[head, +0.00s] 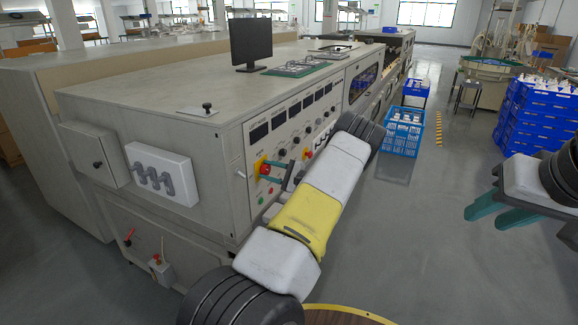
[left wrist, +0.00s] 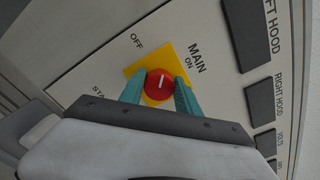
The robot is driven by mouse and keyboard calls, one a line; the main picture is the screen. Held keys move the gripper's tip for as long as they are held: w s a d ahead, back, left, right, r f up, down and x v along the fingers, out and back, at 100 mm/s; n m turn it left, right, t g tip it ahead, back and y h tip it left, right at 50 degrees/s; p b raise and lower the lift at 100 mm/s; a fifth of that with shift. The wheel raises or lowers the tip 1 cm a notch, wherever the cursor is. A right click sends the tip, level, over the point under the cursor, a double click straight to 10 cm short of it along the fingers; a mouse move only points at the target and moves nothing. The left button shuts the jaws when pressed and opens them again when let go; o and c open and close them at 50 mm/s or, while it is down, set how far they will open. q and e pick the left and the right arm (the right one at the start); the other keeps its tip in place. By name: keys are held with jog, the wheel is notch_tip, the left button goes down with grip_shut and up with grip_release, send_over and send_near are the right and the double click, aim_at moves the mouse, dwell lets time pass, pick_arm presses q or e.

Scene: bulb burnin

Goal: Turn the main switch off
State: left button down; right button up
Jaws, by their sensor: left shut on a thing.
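The main switch is a red round knob (left wrist: 159,84) on a yellow plate (left wrist: 137,69), with the words MAIN, ON and OFF printed around it. The knob's white mark looks nearly upright in the left wrist view; I cannot tell exactly which word it points at. In the head view the switch (head: 264,170) is on the grey machine's front panel. My left gripper (left wrist: 159,90) is shut on the knob, one teal finger on each side; it also shows in the head view (head: 275,172). My right gripper (head: 497,213) is open and empty, held over the floor at the right.
The panel (head: 312,118) carries dark displays, small knobs and another red button (head: 309,154). A monitor (head: 251,44) stands on the machine. Blue crates (head: 541,115) are stacked at the right, and a blue basket (head: 402,141) with white items stands beside the machine. The floor between is clear.

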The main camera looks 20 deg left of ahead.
pick_arm(q)
jog(key=n, duration=0.4)
jog(key=shift+f, duration=0.1)
jog(key=shift+f+n, duration=0.1)
jog(key=shift+n, duration=2.1)
jog(key=c, duration=0.9)
grip_release()
jog(key=shift+o, duration=0.2)
jog(key=d, duration=0.8)
jog(key=shift+s, duration=0.35)
jog(key=shift+a, duration=0.1)
